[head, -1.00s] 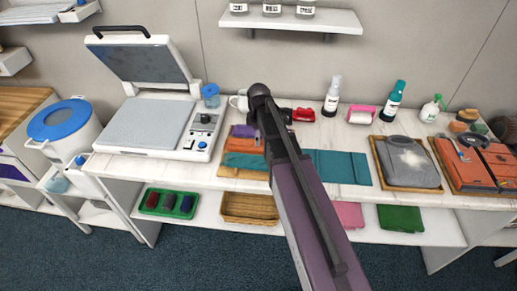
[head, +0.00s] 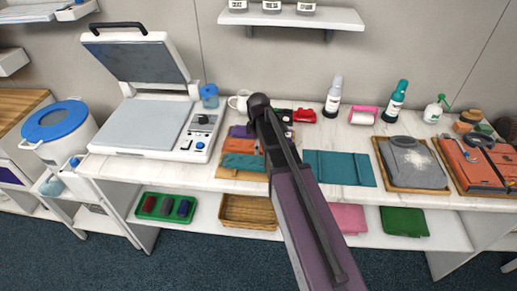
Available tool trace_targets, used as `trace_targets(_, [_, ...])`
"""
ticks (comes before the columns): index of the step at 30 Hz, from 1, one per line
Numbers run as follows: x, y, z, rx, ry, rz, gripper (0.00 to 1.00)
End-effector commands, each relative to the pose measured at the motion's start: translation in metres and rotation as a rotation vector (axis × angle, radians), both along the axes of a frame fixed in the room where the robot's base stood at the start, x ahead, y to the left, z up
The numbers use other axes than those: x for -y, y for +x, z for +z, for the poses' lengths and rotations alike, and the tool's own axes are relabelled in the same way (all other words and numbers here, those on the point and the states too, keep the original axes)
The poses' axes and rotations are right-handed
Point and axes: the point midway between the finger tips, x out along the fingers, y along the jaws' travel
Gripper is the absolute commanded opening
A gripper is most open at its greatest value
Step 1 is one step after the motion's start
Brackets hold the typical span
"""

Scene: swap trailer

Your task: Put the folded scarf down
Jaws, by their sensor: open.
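A folded teal cloth (head: 340,168), which looks like the folded scarf, lies flat on the white worktop (head: 345,195) just right of my arm. Its left end is close to or behind the arm. Another teal cloth (head: 243,163) lies left of the arm on a wooden tray with purple and orange cloths (head: 242,147). My arm reaches up from the bottom over the worktop, between the two teal pieces. It hides my gripper, so I cannot see the fingers or whether they touch a cloth.
A heat press (head: 150,125) with its lid raised stands left. Bottles (head: 394,103) and a red item (head: 304,115) stand behind. The lower shelf holds a basket (head: 249,211).

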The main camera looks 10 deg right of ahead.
Motion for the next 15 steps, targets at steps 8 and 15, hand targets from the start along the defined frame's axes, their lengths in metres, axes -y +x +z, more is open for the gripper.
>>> trace_targets(8, [-0.0003,0.0,0.0,0.0,0.0,0.0,1.0])
trace_targets(15, [-0.0005,0.0,0.0,0.0,0.0,0.001,0.39])
